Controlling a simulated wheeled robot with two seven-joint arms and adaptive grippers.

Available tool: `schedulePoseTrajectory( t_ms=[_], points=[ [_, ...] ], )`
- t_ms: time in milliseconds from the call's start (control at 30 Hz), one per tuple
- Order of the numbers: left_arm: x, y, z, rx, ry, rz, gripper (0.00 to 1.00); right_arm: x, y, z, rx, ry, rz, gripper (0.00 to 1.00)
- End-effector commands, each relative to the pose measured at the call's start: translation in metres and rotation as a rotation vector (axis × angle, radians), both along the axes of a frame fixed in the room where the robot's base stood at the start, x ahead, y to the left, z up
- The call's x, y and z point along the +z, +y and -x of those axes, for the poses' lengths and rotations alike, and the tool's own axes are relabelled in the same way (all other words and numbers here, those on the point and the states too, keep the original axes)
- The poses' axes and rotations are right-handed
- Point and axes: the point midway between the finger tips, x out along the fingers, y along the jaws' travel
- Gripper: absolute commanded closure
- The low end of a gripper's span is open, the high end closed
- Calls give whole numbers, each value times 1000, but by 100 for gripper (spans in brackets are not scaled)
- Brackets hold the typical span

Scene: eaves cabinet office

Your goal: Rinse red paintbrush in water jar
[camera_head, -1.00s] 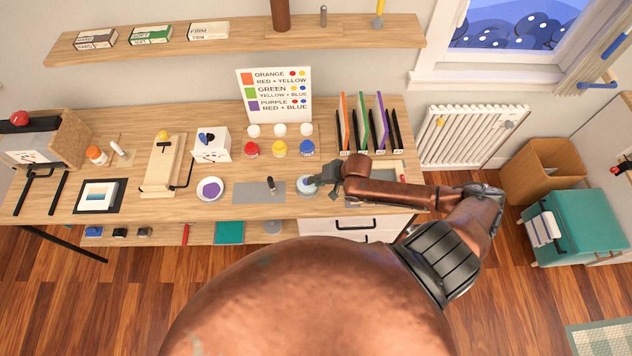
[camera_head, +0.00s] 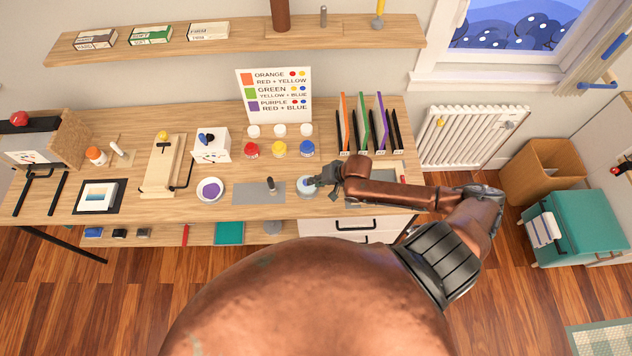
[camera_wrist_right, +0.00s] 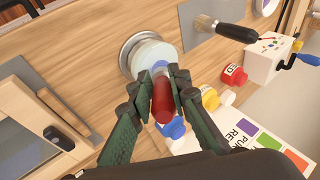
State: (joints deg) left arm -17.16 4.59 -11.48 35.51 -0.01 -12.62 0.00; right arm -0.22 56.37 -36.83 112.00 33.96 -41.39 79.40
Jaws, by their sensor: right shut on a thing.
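My right gripper (camera_head: 318,184) is over the right part of the desk. In the right wrist view, the right gripper (camera_wrist_right: 164,88) is shut on the red paintbrush (camera_wrist_right: 163,98), whose red handle points toward the camera. The brush's far end is hidden behind the handle and fingers. The water jar (camera_wrist_right: 148,54) is a round pale vessel on a grey round base, directly beyond the fingers. It also shows in the head view (camera_head: 306,193), partly behind the gripper. I cannot tell how deep the brush reaches into the jar. My left gripper is not in view.
A dark-handled brush (camera_head: 271,185) rests on a grey mat (camera_head: 245,193) left of the jar. A plate with purple paint (camera_head: 210,189) lies further left. Red, yellow and blue paint pots (camera_head: 279,149) stand behind. Upright colour panels (camera_head: 362,125) stand behind the right gripper.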

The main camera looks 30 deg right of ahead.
Motion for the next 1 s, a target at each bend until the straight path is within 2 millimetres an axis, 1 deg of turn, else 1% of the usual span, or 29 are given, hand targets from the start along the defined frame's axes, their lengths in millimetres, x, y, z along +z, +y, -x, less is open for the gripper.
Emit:
schedulePoseTrajectory(
  t_ms=[1000],
  points=[
    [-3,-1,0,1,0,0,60,-10,0,0,0,-1,-1,100]
  ],
)
